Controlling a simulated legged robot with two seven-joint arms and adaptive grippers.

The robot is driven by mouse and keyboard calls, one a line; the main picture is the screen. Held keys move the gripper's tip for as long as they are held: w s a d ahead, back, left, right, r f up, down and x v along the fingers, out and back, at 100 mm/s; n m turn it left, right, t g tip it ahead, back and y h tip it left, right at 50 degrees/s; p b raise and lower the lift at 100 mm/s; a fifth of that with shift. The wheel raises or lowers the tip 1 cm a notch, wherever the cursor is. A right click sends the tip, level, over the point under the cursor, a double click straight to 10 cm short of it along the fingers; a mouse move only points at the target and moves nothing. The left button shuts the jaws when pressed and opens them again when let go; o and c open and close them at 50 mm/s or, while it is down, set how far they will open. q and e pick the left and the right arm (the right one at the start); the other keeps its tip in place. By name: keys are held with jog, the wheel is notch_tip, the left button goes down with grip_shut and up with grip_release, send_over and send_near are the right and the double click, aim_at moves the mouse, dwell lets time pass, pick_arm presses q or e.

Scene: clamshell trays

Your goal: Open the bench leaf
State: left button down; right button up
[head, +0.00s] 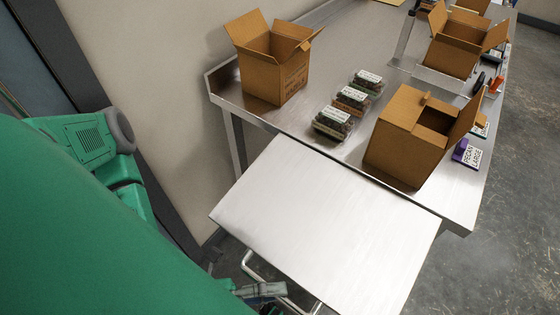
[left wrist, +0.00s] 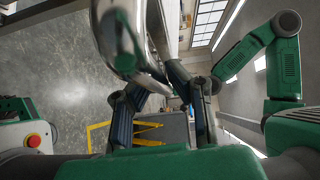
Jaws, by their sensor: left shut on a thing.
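The bench leaf (head: 325,220) is a bare steel panel at the front end of the steel bench (head: 310,125). It lies out nearly flat, close to the level of the bench top, with a thin dark seam between them. A bent metal bar handle (head: 252,272) shows below its near left edge. My left gripper (head: 262,291) is at this handle, shut on it, partly hidden by my green arm. In the left wrist view the shiny bar (left wrist: 122,45) runs between the dark fingers (left wrist: 165,98). My right gripper is not in view.
Open cardboard boxes (head: 273,75) (head: 405,140) (head: 455,50) stand on the bench. Several filled clamshell trays (head: 334,122) lie between two of them. A purple-edged label card (head: 467,153) lies by the right edge. A wall is at left; floor (head: 515,190) is clear at right.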

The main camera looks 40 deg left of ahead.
pick_arm(q)
notch_tip(320, 180, up, 5)
jog(key=p, duration=0.3)
jog(key=shift+s+f, duration=0.1)
jog(key=shift+s, duration=0.05)
jog(key=shift+p, duration=0.35)
jog(key=shift+r, duration=0.3)
jog(key=c, duration=1.5)
grip_release()
jog(key=shift+c, duration=0.2)
jog(key=shift+f, duration=0.1)
